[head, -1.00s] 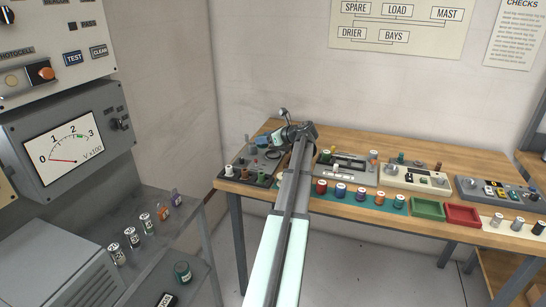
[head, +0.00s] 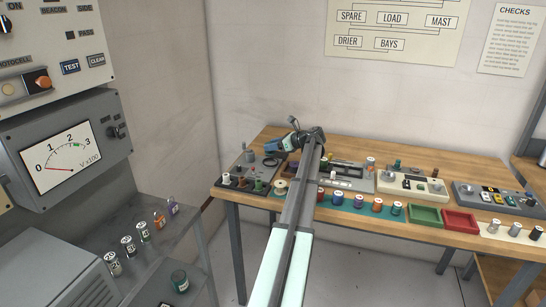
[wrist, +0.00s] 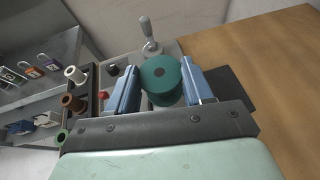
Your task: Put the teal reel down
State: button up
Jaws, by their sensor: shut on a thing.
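The teal reel (wrist: 160,72) sits between the two blue fingers of my gripper (wrist: 162,84) in the wrist view, its round end facing the camera. My gripper is shut on it. In the head view my gripper (head: 300,142) is over the left part of the wooden bench, by the grey panel with a lever. I cannot make out the reel clearly there, and the arm hides part of the bench. The wrist view does not show whether the reel touches anything below.
A grey panel's lever (wrist: 149,35) stands just beyond the reel. A dark rack (wrist: 78,108) with several reels is on the left, a dark pad (wrist: 236,88) on the right. Bare wood (wrist: 275,60) lies further right. Green (head: 426,217) and red (head: 461,221) trays stand along the bench front.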

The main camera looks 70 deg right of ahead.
aim_at(273, 152)
jog(key=shift+f, duration=2.5)
jog(key=shift+f, duration=0.15)
jog(key=o, duration=1.1)
jog(key=shift+r, duration=0.2)
jog(key=v, duration=1.2)
jog(key=shift+d, duration=0.1)
jog(key=shift+f, duration=0.1)
